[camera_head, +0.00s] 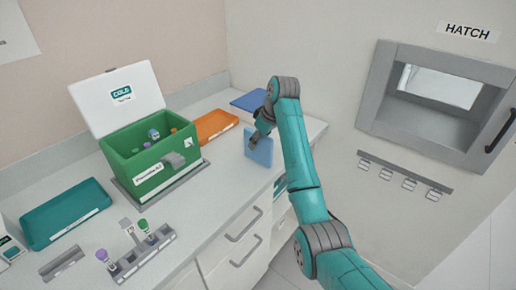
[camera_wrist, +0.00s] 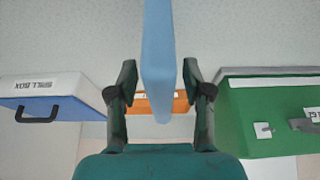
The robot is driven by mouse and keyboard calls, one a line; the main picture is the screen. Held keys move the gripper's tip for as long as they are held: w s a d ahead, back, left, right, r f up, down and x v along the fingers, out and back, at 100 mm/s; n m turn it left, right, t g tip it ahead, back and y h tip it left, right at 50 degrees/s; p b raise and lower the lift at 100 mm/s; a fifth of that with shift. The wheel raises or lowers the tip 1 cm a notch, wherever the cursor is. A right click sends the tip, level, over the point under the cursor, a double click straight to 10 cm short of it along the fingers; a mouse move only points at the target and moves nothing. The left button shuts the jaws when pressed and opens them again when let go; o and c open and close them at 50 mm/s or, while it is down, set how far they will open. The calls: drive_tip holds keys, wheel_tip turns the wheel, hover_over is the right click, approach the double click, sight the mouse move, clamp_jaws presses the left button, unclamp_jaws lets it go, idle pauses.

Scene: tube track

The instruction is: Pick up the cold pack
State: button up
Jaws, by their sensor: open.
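The cold pack (camera_head: 259,150) is a light blue flat slab standing on edge on the grey counter, near its front edge. In the wrist view the cold pack (camera_wrist: 158,40) runs down from the top edge between my two fingers. My gripper (camera_wrist: 158,75) is open, with one dark green finger on each side of the slab. A gap shows at each side, wider on the left. In the head view my gripper (camera_head: 262,136) is at the slab's top, and its fingers are partly hidden.
A green box (camera_head: 150,165) with a raised white lid stands to the left, holding tubes. An orange tray (camera_head: 215,126) and a blue item (camera_head: 245,101) lie behind. A teal tray (camera_head: 65,215) and tube rack (camera_head: 140,252) are further left. A hatch (camera_head: 435,100) is on the right wall.

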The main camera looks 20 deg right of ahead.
drive_tip(key=shift+x, duration=1.45)
clamp_jaws()
